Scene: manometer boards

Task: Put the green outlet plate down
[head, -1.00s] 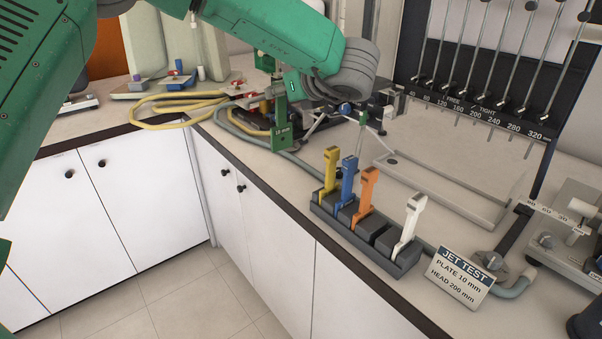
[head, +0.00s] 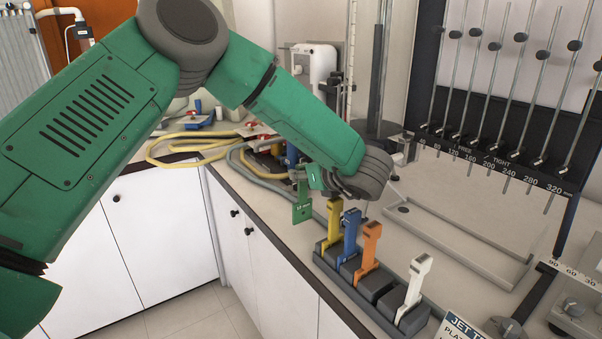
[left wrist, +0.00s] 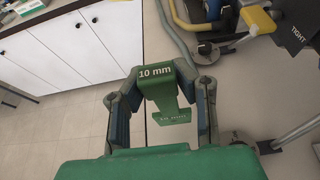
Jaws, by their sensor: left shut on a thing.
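The green outlet plate (head: 302,207), marked 10 mm, hangs from my left gripper (head: 308,180) beside the bench's front edge, just left of the yellow plate (head: 334,225). In the left wrist view the green plate (left wrist: 160,88) sits between the two fingers of my left gripper (left wrist: 160,80), which are shut on it. A dark slotted rack (head: 335,262) stands on the bench, holding yellow, blue (head: 351,235), orange (head: 368,250) and white (head: 413,290) plates upright. The slot block between orange and white shows no plate. My right gripper is not in view.
Yellow and grey hoses (head: 185,147) lie on the bench behind the plate. A manometer board (head: 500,130) with several tubes stands at the right. A metal frame (head: 460,245) lies behind the rack. A JET TEST sign (head: 458,328) is at the lower right.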

